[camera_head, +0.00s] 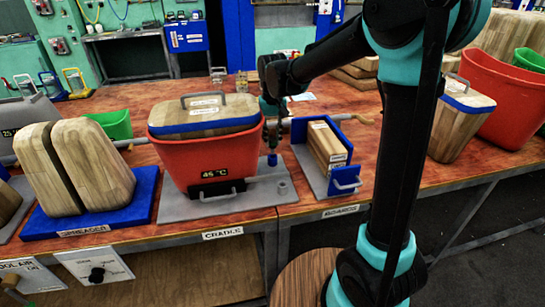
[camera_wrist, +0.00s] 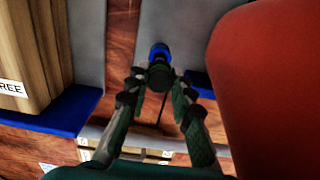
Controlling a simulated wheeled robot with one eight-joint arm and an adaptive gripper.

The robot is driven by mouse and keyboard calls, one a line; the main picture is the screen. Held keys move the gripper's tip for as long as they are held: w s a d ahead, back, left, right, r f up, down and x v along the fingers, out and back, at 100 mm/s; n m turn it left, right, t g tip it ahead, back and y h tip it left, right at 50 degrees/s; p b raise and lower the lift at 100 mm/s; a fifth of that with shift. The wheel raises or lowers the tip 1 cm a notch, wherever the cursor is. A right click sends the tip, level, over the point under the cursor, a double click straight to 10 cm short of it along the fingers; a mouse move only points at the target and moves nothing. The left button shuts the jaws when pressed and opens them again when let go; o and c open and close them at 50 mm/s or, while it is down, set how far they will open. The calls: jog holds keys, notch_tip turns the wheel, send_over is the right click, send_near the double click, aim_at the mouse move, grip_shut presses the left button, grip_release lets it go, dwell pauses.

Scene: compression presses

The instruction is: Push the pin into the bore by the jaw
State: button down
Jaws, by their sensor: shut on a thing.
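My gripper (camera_head: 271,135) points down beside the red bucket (camera_head: 205,150), above the grey plate (camera_head: 228,202) of the cradle. In the wrist view its two green fingers close in on a dark round knob (camera_wrist: 159,75), which I take to be the pin's head. A blue piece (camera_wrist: 159,52) shows right beyond the knob; it also shows in the head view below the fingers (camera_head: 272,159). My gripper is shut on the pin. I cannot tell how deep the pin sits. The bore is not clearly visible; the fingers and pin cover that spot.
A grey ring-like fitting (camera_head: 282,186) sits on the plate's right part. The board rack (camera_head: 328,150) with a blue end and handle stands close on the right. The blue spreader base (camera_head: 95,212) with wooden blocks is at left. The red bucket wall is close to my gripper.

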aim_at(273, 138)
dwell(0.4)
jog(key=shift+r, duration=2)
